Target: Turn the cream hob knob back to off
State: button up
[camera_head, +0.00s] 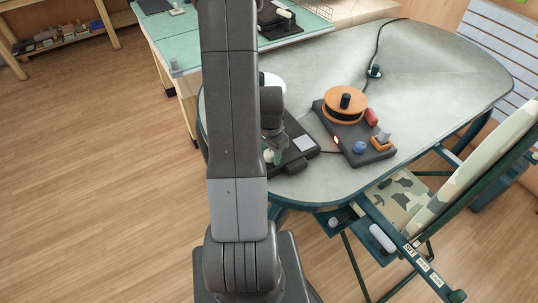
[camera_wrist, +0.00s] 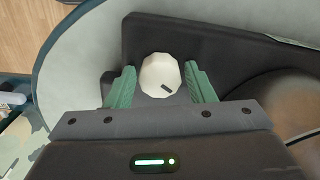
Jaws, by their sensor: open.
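The cream hob knob (camera_wrist: 158,72) is a faceted round knob with a short dark mark near its lower right edge in the wrist view. It sits on the dark hob panel (camera_wrist: 200,38). My gripper (camera_wrist: 160,80) is open, with one green finger on each side of the knob. I cannot tell whether either finger touches it. In the head view, the dark hob (camera_head: 297,162) is on the table's near left part, partly hidden by my arm. A small pale part of the knob (camera_head: 268,156) shows beside my arm there.
A second dark unit (camera_head: 355,140) with an orange disc (camera_head: 345,104) and red, blue and orange parts stands right of the hob. A black cable runs across the grey table (camera_head: 430,75). A camouflage chair (camera_head: 405,195) stands at its near right edge. A green-topped bench (camera_head: 185,45) is behind.

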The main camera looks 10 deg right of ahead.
jog(key=c, duration=0.9)
jog(key=n+b, duration=0.1)
jog(key=n, duration=0.4)
jog(key=shift+c, duration=0.2)
jog(key=shift+n+b, duration=0.3)
jog(key=shift+n, duration=0.9)
jog(key=n, duration=0.4)
jog(key=shift+b, duration=0.35)
jog(key=o, duration=1)
